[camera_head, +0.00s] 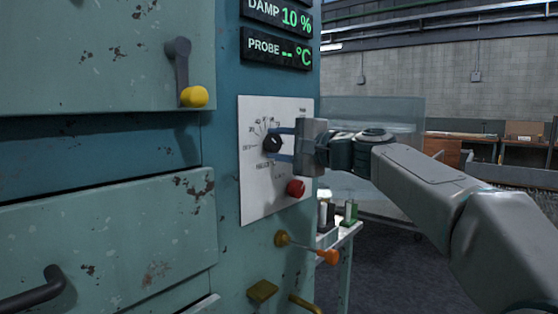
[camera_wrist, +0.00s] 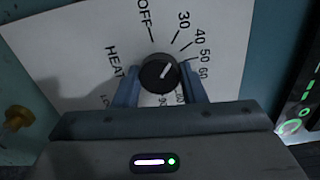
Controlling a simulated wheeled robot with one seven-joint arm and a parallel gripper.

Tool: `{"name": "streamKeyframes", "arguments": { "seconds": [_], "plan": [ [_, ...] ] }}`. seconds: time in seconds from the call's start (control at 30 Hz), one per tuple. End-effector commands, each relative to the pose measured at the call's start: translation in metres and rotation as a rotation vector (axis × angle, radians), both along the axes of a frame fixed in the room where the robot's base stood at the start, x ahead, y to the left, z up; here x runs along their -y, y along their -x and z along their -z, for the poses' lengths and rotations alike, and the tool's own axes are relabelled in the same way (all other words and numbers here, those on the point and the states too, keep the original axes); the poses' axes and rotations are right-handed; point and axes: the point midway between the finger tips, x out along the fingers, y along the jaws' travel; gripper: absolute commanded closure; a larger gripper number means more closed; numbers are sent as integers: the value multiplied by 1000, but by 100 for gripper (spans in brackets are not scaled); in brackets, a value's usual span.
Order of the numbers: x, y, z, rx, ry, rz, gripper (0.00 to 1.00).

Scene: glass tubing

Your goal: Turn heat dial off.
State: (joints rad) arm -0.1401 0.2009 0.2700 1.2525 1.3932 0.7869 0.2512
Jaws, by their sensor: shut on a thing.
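The heat dial (camera_head: 271,142) is a round black knob on a white panel (camera_head: 258,196). In the wrist view the dial (camera_wrist: 158,75) carries a short white pointer line slanting up and right, toward the 30 to 50 side of the scale. The exact number it meets is hard to tell. The OFF mark (camera_wrist: 146,20) is above and slightly left of the dial. My gripper (camera_head: 277,144) reaches the dial from the right with its blue fingers around it. In the wrist view my gripper (camera_wrist: 161,86) is shut on the dial from both sides.
A red knob (camera_head: 296,187) is on the panel below the dial. A yellow-ended lever (camera_head: 194,96) is to the left. An orange-ended lever (camera_head: 327,257) sticks out below. Readouts above show DAMP 10 % (camera_head: 280,16) and a blank PROBE (camera_head: 277,49).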

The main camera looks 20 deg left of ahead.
Motion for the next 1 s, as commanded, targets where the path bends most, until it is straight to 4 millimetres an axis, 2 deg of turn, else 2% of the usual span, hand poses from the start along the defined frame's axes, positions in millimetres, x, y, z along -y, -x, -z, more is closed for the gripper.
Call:
{"name": "streamKeyframes", "arguments": {
  "seconds": [0.03,0.6,1.0],
  "plan": [
    [0,0,7,41,18,-1,85],
    [0,-1,5,507,213,-1,85],
    [0,-1,3,679,286,-2,85]
  ]
}}
